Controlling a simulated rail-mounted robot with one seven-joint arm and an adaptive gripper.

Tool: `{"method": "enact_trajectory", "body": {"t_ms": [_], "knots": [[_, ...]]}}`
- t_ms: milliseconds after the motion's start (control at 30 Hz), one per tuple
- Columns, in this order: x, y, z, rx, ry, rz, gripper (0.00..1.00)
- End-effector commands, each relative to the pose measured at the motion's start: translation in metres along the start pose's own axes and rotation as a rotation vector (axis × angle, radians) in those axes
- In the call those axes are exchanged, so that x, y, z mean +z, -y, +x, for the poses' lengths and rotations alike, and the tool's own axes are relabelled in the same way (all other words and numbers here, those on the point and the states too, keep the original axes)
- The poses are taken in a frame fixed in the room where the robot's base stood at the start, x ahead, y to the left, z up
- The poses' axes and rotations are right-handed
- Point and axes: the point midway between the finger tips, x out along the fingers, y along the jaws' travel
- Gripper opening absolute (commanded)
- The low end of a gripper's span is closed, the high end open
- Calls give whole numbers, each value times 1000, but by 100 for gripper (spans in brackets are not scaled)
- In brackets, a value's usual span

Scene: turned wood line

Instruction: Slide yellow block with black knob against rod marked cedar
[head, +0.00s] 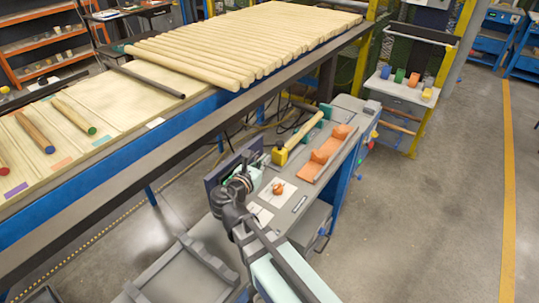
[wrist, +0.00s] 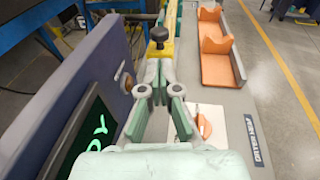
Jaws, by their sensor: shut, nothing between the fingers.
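The yellow block (head: 280,156) sits on the narrow bench at the near end of a pale wooden rod (head: 305,130). In the wrist view the yellow block (wrist: 168,47) is straight ahead, with its black knob (wrist: 160,35) on top. The rod's far end is by a green block (head: 325,111). I cannot read a cedar marking on it. My gripper (wrist: 158,65) is shut and empty, its fingertips just on the near side of the block and knob; I cannot tell if they touch. In the head view my gripper (head: 246,164) is left of and nearer than the block.
An orange cradle (head: 316,165) stands right of the rod. A small orange part (head: 278,188) lies on a white card nearer me. A dark screen with green figures (wrist: 85,140) stands close on the left. Several rods lie on the large table at the left.

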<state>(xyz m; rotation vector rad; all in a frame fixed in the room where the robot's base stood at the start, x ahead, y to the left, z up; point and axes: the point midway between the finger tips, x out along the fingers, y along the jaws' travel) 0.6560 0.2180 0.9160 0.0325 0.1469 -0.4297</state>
Motion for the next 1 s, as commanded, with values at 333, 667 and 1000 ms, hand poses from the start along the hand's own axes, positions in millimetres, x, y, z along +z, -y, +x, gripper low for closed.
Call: {"method": "enact_trajectory", "body": {"t_ms": [333, 667, 1000], "knots": [[0, 0, -50, 1, -1, 0, 0], [0, 0, -55, -1, -1, 0, 0], [-1, 2, -51, -5, -2, 3, 0]]}}
